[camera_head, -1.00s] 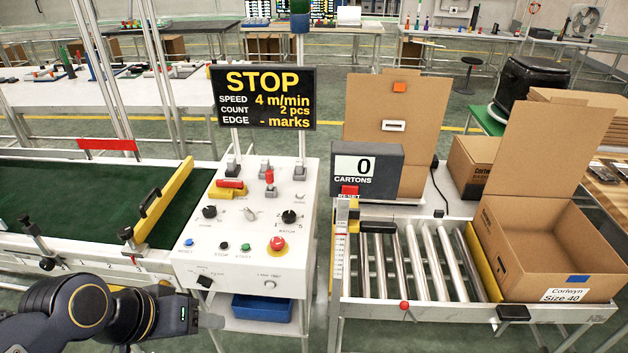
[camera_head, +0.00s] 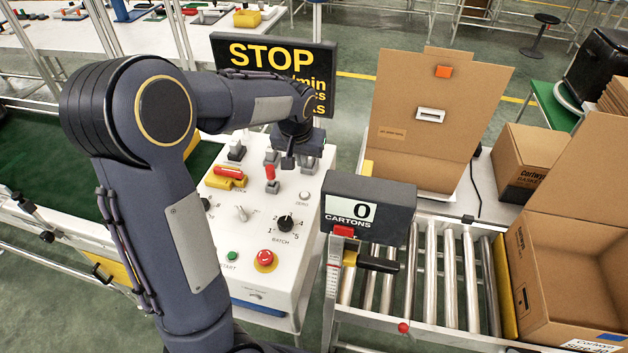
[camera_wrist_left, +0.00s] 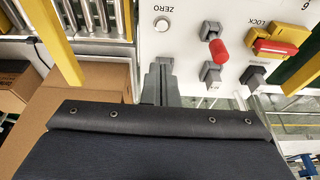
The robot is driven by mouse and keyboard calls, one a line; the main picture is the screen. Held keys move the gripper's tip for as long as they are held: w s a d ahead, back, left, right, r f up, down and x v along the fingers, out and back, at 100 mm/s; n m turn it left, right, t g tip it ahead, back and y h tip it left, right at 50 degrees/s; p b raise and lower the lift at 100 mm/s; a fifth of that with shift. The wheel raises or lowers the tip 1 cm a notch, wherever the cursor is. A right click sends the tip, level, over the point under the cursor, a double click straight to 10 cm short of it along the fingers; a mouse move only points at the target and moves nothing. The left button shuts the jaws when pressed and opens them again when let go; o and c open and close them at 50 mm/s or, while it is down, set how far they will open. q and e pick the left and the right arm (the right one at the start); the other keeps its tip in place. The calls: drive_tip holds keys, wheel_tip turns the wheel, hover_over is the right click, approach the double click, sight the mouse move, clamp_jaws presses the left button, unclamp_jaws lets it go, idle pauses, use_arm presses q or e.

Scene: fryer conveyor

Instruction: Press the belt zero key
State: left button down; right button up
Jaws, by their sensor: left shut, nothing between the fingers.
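The belt zero key is a small round pale button labelled ZERO (camera_head: 304,195) on the right side of the white control panel (camera_head: 240,262). It also shows in the left wrist view (camera_wrist_left: 162,24), near the top. My left gripper (camera_head: 288,161) is over the back part of the panel, behind the key. In the left wrist view its shut, empty fingers (camera_wrist_left: 160,66) point toward the key, with a gap in the picture between tips and key. I cannot tell its exact height above the panel. My right gripper is out of view.
A red-capped lever (camera_head: 270,173) and a yellow-and-red lock switch (camera_head: 228,175) stand close by. A red stop button (camera_head: 265,259) and batch dial (camera_head: 285,222) are nearer. The STOP display (camera_head: 272,62) is behind; the cartons counter (camera_head: 368,200) is right.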

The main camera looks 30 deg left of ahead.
use_arm(q)
drive_tip(key=shift+s, duration=0.1)
drive_tip(key=p, duration=0.2)
approach(305, 193)
drive_tip(key=x, duration=0.5)
drive_tip(key=shift+f, duration=0.75)
